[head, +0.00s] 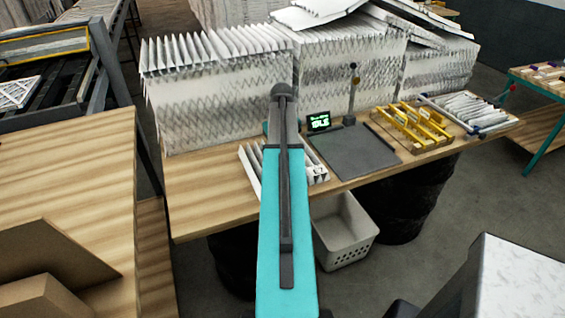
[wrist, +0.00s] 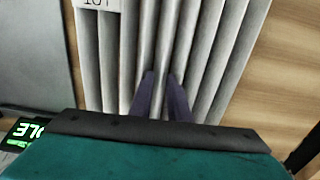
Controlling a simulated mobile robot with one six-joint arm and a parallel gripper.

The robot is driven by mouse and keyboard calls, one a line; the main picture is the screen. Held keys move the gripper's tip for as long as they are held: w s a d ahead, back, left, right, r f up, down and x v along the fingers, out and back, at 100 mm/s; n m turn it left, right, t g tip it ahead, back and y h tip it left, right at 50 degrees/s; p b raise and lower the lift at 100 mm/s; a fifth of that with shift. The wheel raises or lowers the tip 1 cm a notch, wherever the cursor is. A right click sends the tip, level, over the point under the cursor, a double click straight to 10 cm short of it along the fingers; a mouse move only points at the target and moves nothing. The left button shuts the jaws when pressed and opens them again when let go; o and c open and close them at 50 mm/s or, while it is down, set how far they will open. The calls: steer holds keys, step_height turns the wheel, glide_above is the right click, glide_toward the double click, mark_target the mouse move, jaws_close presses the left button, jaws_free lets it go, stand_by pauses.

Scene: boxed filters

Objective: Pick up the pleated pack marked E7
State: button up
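A white pleated pack (head: 316,173) with a label that seems to read E7 lies on the wooden table, left of the dark plate. My teal arm covers its middle in the head view. In the wrist view a pleated pack (wrist: 115,60) fills the middle, with its label (wrist: 100,4) cut off at the top edge and not readable. My gripper (wrist: 161,76) is over the pleats, its two dark fingers a narrow gap apart. Pleats show around and between them. I cannot tell whether the fingers touch or pinch a pleat. The head view hides the fingers behind my arm.
A dark flat plate (head: 350,152) with a post and a small green-lit display (head: 318,121) is right of the pack. Yellow racks (head: 412,124) stand farther right. Tall stacks of pleated packs (head: 215,90) line the table's back. A white basket (head: 345,232) is below.

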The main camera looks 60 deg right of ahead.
jaws_close()
steer(key=shift+r, duration=0.1)
steer(key=shift+r+b, duration=1)
steer(key=shift+r, duration=0.55)
steer(key=s+a+r+b, duration=0.1)
steer(key=s+a+b, duration=0.3)
steer(key=s+a, duration=0.7)
steer(key=shift+s+a+r, duration=0.15)
steer(key=shift+s+r, duration=0.05)
steer(key=shift+r, duration=0.15)
steer(key=shift+w, duration=0.1)
